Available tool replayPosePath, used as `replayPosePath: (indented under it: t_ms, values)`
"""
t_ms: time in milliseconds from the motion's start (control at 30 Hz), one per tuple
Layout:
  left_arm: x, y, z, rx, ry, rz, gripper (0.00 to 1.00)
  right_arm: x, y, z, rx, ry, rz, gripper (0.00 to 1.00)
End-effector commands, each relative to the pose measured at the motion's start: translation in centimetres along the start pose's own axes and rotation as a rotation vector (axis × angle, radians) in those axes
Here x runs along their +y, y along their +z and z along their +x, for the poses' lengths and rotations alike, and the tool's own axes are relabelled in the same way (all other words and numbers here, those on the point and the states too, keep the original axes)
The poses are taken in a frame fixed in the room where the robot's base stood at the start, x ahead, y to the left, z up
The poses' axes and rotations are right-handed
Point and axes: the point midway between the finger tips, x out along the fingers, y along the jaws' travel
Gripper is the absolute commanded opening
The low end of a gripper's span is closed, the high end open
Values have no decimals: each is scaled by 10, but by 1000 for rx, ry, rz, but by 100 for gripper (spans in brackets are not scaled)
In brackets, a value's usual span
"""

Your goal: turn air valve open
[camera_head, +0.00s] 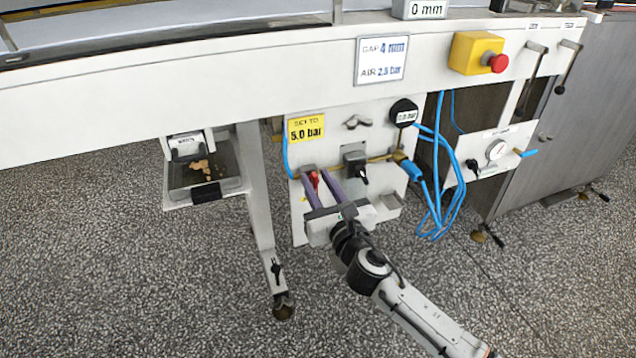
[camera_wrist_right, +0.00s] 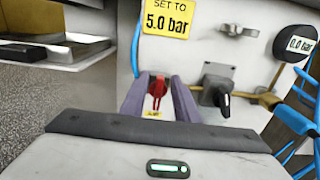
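The air valve is a small red handle (camera_wrist_right: 157,88) on the white panel (camera_wrist_right: 222,58), under the yellow "SET TO 5.0 bar" sign (camera_wrist_right: 167,17). The red handle also shows in the head view (camera_head: 314,180). My right gripper (camera_wrist_right: 159,79) is open, its two purple-grey fingers pointing at the panel, one on each side of the handle. Narrow gaps seem to show between handle and fingers; contact at the tips is hard to tell. In the head view my right gripper (camera_head: 316,172) reaches up from below. My left gripper is not in view.
A black knob (camera_wrist_right: 217,92) sits right of the fingers. A round gauge (camera_wrist_right: 294,43) reads 0.0 bar. Blue hoses (camera_head: 440,190) hang at the right. A tray with brown crumbs (camera_head: 178,194) stands left. A yellow box with a red button (camera_head: 477,53) is above.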

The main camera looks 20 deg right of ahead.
Motion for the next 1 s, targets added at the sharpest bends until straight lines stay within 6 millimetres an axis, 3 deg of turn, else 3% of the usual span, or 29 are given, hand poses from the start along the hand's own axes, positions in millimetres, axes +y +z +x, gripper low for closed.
replayPosePath:
  t_ms: [33, 200, 667, 1000]
  values:
    - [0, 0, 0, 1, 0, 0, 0, 0, 0, 0, 0, 0, 0, 25]
    - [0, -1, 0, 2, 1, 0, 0, 0, 0, 0, 1, 0, 0, 0]
    - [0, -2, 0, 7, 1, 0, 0, -1, -4, -1, 8, -1, 55, 0]
    - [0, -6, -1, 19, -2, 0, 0, -6, -7, -2, 11, -2, 302, 0]
